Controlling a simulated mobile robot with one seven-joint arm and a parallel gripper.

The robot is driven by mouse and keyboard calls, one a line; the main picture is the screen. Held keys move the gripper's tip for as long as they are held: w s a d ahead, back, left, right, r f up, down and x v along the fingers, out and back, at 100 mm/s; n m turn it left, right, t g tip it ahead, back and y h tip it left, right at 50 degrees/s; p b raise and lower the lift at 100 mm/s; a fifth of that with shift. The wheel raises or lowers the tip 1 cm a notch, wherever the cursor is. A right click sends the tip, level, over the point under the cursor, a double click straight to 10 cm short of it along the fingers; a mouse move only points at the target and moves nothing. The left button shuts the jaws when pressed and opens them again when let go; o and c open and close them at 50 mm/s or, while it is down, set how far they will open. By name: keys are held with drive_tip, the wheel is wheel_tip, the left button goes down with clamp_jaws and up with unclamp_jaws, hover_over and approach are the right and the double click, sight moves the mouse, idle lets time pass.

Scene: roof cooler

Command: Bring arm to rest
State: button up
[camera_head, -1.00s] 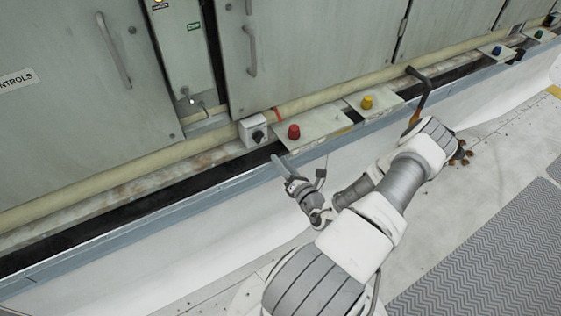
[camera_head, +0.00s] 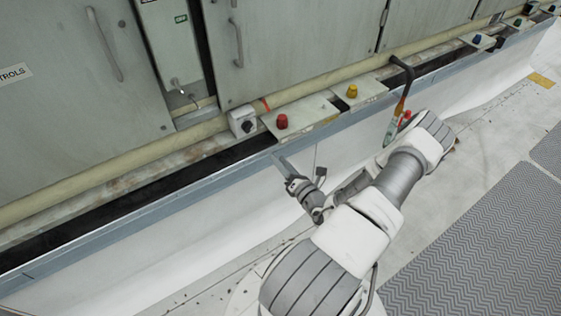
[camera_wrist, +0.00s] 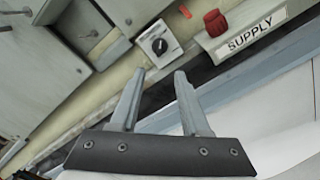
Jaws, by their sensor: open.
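My gripper (camera_head: 281,163) is at the end of my bent arm, in front of the grey ledge below the cabinets. In the wrist view my gripper (camera_wrist: 158,98) shows its two grey fingers apart, with nothing between them. Beyond the fingertips is a white box with a black rotary knob (camera_wrist: 159,45); the knob also shows in the head view (camera_head: 246,125). A red knob (camera_head: 281,121) sits right of it on a pale plate; in the wrist view the red knob (camera_wrist: 215,22) is above a SUPPLY label. The fingers appear apart from these controls.
A yellow knob (camera_head: 352,90) and blue knob (camera_head: 477,39) sit farther right along the ledge. Grey cabinets (camera_head: 290,40) stand behind. Open floor with a ridged grey mat (camera_head: 470,240) lies at the right.

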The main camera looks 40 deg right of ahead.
idle(0.5)
drive_tip(key=w+a+r+n+g+y+p, duration=0.1)
drive_tip(key=a+r+n+g+y, duration=1.25)
drive_tip(key=a+r+n, duration=1)
drive_tip(key=s+a+r+n+h, duration=0.2)
drive_tip(key=s+r+n+h, duration=0.3)
drive_tip(key=n, duration=0.6)
drive_tip(key=s+a+r+n+t+h, duration=0.1)
drive_tip(key=s+a+r+n+h, duration=0.2)
drive_tip(key=s+r+n, duration=0.7)
drive_tip(key=n+h, duration=0.2)
drive_tip(key=shift+s+r+h+p, duration=0.2)
drive_tip(key=shift+r+h+p, duration=0.15)
drive_tip(key=shift+r, duration=0.05)
